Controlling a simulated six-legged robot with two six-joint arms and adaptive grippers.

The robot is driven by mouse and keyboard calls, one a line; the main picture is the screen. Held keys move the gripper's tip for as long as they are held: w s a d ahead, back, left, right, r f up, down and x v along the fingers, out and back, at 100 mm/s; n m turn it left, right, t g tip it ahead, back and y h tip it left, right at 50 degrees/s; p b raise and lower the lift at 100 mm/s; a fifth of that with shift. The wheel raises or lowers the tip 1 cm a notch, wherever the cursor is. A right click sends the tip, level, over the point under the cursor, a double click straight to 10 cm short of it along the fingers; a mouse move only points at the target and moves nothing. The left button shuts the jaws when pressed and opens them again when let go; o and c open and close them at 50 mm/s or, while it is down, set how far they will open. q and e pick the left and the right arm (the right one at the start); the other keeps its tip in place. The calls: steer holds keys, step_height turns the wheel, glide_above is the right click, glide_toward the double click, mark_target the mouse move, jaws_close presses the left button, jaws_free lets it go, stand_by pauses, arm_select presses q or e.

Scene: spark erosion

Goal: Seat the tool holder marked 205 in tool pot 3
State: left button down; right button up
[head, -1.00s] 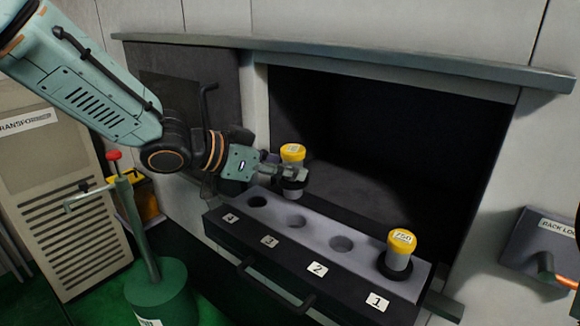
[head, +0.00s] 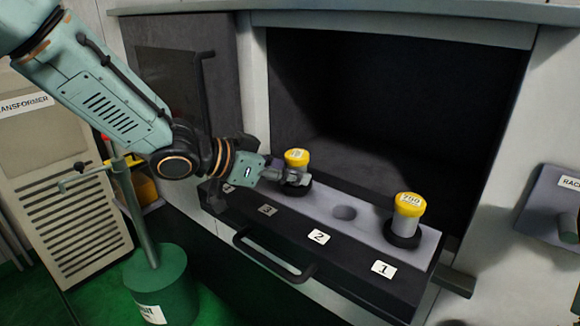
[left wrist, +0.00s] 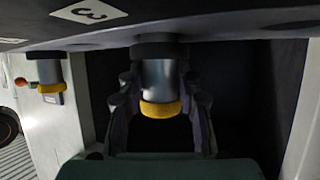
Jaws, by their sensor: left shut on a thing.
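My left gripper (head: 290,179) is shut on a yellow-capped tool holder (head: 297,158); the mark on its cap is too small to read. The holder is upright over the rack's grey top at pot 3, whose label 3 (head: 268,210) shows on the front. Holder and fingers hide the pot 3 hole, so I cannot tell whether the holder is in it or just above. In the left wrist view, which is upside down, the holder (left wrist: 158,85) sits between both fingers, its dark flange close to the rack. My right gripper is not in view.
A second yellow-capped holder (head: 408,218) stands in pot 1. Pot 2's hole (head: 345,213) is empty. A front handle (head: 272,262) sticks out from the rack. A dark opening (head: 400,110) lies behind. A green post (head: 150,225) stands at left.

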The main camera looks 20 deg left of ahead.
arm_select(q)
steer(key=shift+s+a, duration=0.15)
steer(key=shift+a, duration=0.05)
steer(key=shift+d, duration=0.25)
steer(key=shift+a+f, duration=0.2)
steer(key=shift+d+f, duration=0.15)
steer(key=c, duration=1.3)
jaws_free()
steer(key=o, duration=0.4)
steer(key=shift+o, duration=0.4)
steer(key=shift+f, duration=0.1)
